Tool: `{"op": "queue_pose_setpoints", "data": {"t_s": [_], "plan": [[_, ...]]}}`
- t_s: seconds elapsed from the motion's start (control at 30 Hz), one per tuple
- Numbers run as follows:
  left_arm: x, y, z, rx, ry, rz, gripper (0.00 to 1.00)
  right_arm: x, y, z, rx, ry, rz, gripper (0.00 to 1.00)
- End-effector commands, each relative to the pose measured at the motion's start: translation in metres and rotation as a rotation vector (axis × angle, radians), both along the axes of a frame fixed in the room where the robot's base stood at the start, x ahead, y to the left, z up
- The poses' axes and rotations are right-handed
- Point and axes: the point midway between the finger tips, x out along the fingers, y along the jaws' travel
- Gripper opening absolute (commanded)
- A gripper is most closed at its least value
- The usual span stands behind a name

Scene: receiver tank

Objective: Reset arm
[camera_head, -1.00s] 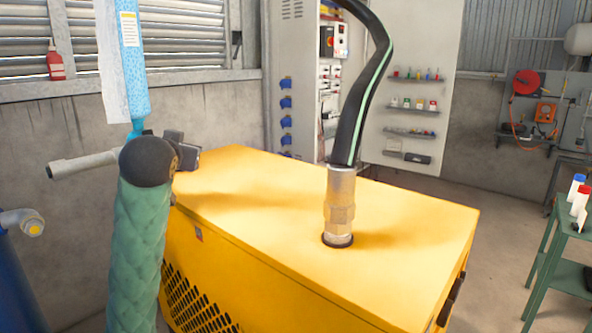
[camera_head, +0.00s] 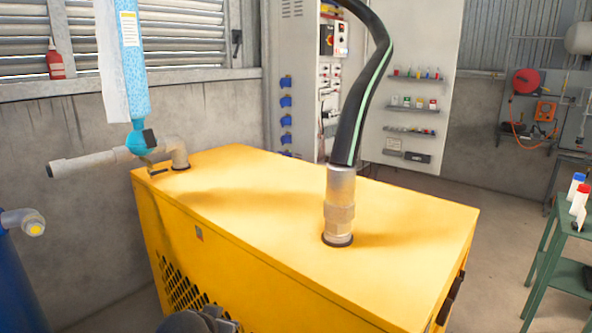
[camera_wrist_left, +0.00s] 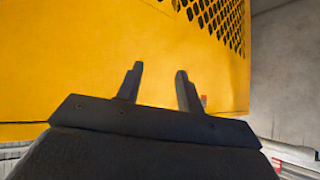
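My left gripper (camera_wrist_left: 158,78) is open and empty in the left wrist view, its two dark fingers apart in front of the yellow cabinet's side. In the head view only a dark part of my left gripper or wrist (camera_head: 200,322) shows at the bottom edge, low beside the yellow cabinet (camera_head: 310,215). A grey pipe with a teal valve (camera_head: 142,141) runs from the cabinet's back left corner to the left. My right gripper is in neither view.
A black hose (camera_head: 362,95) with a metal fitting (camera_head: 340,205) rises from the cabinet top. A blue tank (camera_head: 15,285) with a pipe outlet stands at the left. A green table (camera_head: 552,250) with bottles is at the right. The floor between is clear.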

Motion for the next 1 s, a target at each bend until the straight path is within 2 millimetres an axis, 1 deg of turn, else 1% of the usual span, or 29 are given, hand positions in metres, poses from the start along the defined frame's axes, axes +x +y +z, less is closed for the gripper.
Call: {"op": "queue_pose_setpoints", "data": {"t_s": [0.03, 0.2, 0.37, 0.5, 0.57, 0.6, 0.67, 0.8, 0.9, 1.0], "plan": [[-0.013, -0.003, -0.018, -0.006, 0.034, -0.003, 0.37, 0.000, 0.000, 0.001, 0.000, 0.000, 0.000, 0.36], [-0.054, -0.011, -0.070, -0.021, 0.140, -0.010, 0.37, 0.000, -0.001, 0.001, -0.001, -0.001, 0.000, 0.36], [-0.097, -0.018, -0.117, -0.035, 0.245, -0.014, 0.37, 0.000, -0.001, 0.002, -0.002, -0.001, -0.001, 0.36], [-0.138, -0.023, -0.156, -0.046, 0.339, -0.014, 0.37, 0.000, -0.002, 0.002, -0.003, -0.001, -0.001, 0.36], [-0.156, -0.024, -0.171, -0.050, 0.378, -0.014, 0.37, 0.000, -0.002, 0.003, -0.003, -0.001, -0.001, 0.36], [-0.169, -0.025, -0.181, -0.053, 0.405, -0.014, 0.37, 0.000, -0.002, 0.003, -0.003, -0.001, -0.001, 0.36], [-0.188, -0.027, -0.195, -0.057, 0.445, -0.012, 0.37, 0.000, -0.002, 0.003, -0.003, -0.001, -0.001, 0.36], [-0.234, -0.029, -0.224, -0.065, 0.536, -0.008, 0.37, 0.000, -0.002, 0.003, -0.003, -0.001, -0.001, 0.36], [-0.263, -0.030, -0.239, -0.068, 0.590, -0.006, 0.37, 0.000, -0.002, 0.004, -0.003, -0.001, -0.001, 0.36], [-0.284, -0.030, -0.250, -0.067, 0.630, -0.004, 0.37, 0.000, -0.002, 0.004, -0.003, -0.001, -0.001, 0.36]]}}
